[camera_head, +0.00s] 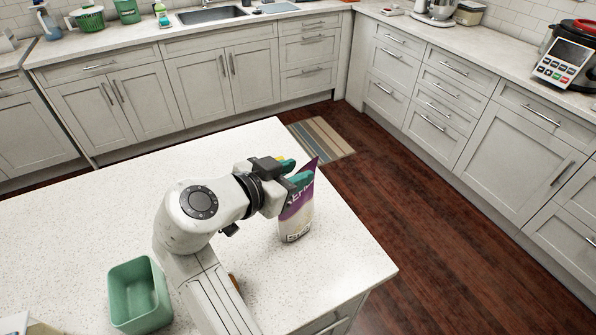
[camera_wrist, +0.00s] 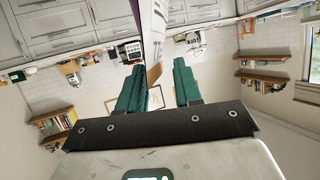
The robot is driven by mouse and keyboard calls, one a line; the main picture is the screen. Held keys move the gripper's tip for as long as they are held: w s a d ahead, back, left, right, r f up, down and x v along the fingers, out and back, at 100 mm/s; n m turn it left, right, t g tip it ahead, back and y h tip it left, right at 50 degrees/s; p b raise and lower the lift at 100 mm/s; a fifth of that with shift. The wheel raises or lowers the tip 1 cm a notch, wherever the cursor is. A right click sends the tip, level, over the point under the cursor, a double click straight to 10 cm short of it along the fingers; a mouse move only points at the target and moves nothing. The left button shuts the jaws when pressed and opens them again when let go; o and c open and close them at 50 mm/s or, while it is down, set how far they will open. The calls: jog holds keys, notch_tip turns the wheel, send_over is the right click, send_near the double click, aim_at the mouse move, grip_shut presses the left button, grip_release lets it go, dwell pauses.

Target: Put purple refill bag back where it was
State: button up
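The purple refill bag (camera_head: 297,212), purple on top and whitish below, appears to stand upright on the white speckled island counter near its right edge. My gripper (camera_head: 295,172) reaches to the bag's upper part, and one green finger covers some of its front. In the wrist view, the bag (camera_wrist: 154,40) shows almost edge-on between the green fingers of my gripper (camera_wrist: 160,75), close to the left finger. A gap shows between the bag and the right finger, so the fingers stand apart.
A green open bin (camera_head: 116,297) stands on the island (camera_head: 70,240) at the lower left, beside my arm. Free counter lies behind and left of my arm. The island's right edge drops to the wooden floor (camera_head: 430,240). A striped mat (camera_head: 321,139) lies beyond.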

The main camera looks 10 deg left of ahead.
jog(key=b+v, duration=0.2)
jog(key=v, duration=0.8)
jog(key=shift+s, duration=0.15)
jog(key=shift+a, duration=0.15)
dwell(0.8)
